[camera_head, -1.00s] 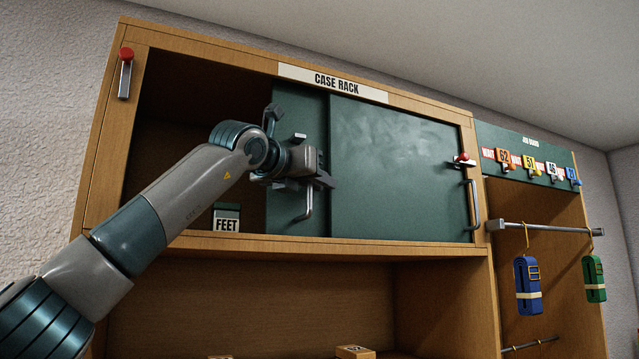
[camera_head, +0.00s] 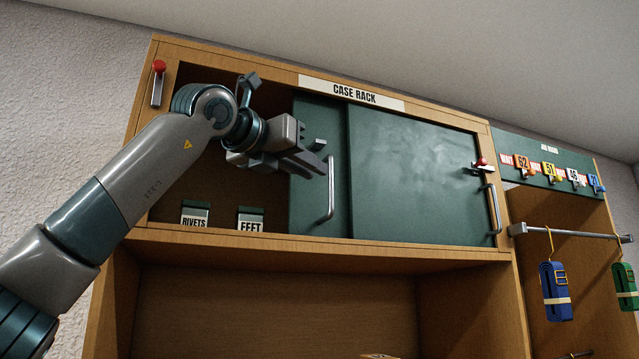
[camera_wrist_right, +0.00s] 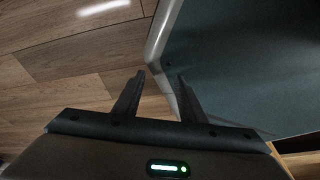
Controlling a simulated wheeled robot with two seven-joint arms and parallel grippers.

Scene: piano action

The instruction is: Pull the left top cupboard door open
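The left top cupboard door (camera_head: 308,215) is a green sliding panel. It stands slid to the right, partly behind the right green door (camera_head: 415,180), and the left part of the top compartment is uncovered. Its metal bar handle (camera_head: 331,192) is upright and shows along its length. My left gripper (camera_head: 312,165) is just left of the handle's upper part, fingers pointing right, and looks open and empty. My right gripper (camera_wrist_right: 158,92) is out of the head view. In the right wrist view it is open, with a pale bar (camera_wrist_right: 160,40) running toward the gap between its fingers.
Boxes labelled RIVETS (camera_head: 194,215) and FEET (camera_head: 250,220) stand inside the open compartment. Red-knobbed latches (camera_head: 158,82) sit on the frame and right door. A rail (camera_head: 570,231) with hanging blue and green straps is at the right. The right wrist view shows a dark teal panel (camera_wrist_right: 250,60).

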